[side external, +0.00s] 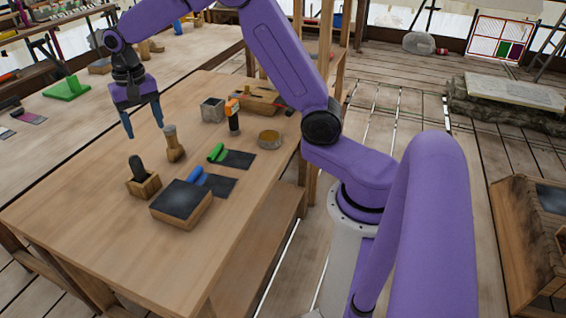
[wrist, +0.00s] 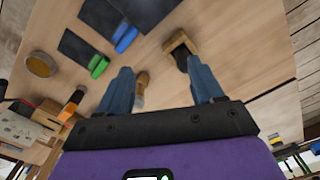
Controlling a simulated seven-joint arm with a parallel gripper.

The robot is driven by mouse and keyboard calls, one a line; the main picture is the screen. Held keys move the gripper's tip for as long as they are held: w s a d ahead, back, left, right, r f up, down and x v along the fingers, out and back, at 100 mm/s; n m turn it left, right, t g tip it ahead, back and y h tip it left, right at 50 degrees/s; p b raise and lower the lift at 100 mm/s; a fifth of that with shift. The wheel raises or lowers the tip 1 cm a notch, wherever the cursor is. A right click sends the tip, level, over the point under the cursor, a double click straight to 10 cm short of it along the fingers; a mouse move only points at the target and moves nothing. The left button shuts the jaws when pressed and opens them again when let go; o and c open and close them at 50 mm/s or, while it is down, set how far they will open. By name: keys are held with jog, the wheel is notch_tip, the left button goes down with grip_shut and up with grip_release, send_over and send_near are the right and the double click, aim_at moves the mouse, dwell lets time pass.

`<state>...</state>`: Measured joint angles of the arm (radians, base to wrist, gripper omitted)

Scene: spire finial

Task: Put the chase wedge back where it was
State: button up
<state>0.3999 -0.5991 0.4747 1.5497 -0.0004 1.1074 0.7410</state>
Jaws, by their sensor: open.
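A pale wooden tool with a rounded top (side external: 174,146), which looks like the chase wedge, stands upright on the wooden table. My gripper (side external: 145,130) is open and empty, pointing down above the table just left of this tool in the side view. In the wrist view, the tool (wrist: 141,92) shows between the fingers of my gripper (wrist: 160,65), nearer the left finger; no contact is clear. A small wooden holder (side external: 146,188) with a dark, rounded piece (side external: 136,168) in it stands nearer the front. It also shows by the right finger in the wrist view (wrist: 180,42).
A dark-topped block (side external: 182,206) is near the front. Blue (side external: 195,176) and green (side external: 216,152) pieces lie by dark sheets. An orange-black tool (side external: 233,116), grey box (side external: 213,109) and round tin (side external: 269,138) stand farther back. The table's left front is clear.

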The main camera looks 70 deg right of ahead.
jog(key=s+a+r+n, duration=0.1)
jog(key=s+a+n, duration=0.25)
jog(key=s, duration=0.45)
jog(key=s+a+r+n, duration=0.1)
jog(key=s+a+n, duration=0.3)
jog(key=s, duration=0.5)
jog(key=s+d+f+n, duration=0.1)
jog(key=s+d+n, duration=0.1)
jog(key=s+n, duration=0.3)
jog(key=s+d+f+n, duration=0.1)
jog(key=s+d+n, duration=0.2)
jog(key=s, duration=1.1)
jog(key=n, duration=0.3)
jog(key=shift+s+f, duration=0.2)
